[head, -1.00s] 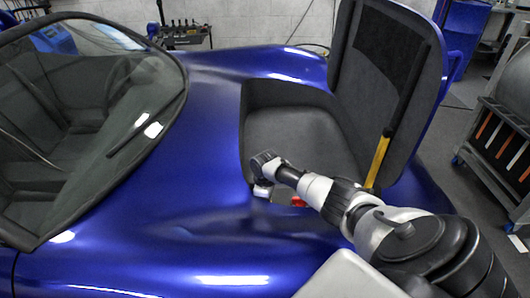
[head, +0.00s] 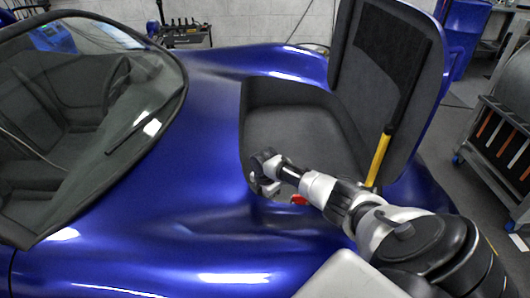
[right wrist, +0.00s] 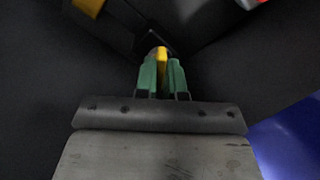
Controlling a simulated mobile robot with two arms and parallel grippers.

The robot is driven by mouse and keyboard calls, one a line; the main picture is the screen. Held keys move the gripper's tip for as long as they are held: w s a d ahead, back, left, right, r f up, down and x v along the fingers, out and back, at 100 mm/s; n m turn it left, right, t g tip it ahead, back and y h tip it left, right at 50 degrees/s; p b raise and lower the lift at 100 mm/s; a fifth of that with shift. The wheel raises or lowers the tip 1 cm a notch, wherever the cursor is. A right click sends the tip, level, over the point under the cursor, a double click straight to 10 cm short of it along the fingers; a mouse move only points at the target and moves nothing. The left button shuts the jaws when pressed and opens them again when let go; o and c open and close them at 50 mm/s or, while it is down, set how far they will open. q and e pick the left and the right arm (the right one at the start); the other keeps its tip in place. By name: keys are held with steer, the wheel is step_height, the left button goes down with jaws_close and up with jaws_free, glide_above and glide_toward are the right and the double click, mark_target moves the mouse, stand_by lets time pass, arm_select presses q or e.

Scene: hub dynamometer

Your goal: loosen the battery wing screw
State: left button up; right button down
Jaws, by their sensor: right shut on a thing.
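My right arm reaches into the open compartment of the blue car. In the right wrist view, the two green fingertips of my right gripper (right wrist: 161,78) are shut on a small yellow piece (right wrist: 161,54), which looks like the wing screw. It stands at a dark bracket-like part (right wrist: 128,17). In the head view, my right gripper (head: 264,188) is low at the compartment's near left side, and its fingertips and the screw are hidden. The battery cannot be made out clearly. My left gripper is not in view.
A small red part (head: 298,198) lies under my forearm. The blue car body (head: 195,190) surrounds the opening. A tool rack (head: 497,150) stands at right.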

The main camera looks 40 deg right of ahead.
steer(key=shift+n, duration=1)
steer(key=n+b, duration=0.1)
steer(key=n, duration=0.2)
steer(key=shift+n, duration=0.3)
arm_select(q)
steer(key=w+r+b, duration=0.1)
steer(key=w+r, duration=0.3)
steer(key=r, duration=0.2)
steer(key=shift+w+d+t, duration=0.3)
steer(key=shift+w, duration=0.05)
arm_select(e)
steer(key=shift+n, duration=2.4)
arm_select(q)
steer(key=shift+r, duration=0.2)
arm_select(e)
steer(key=c, duration=1.2)
jaws_free()
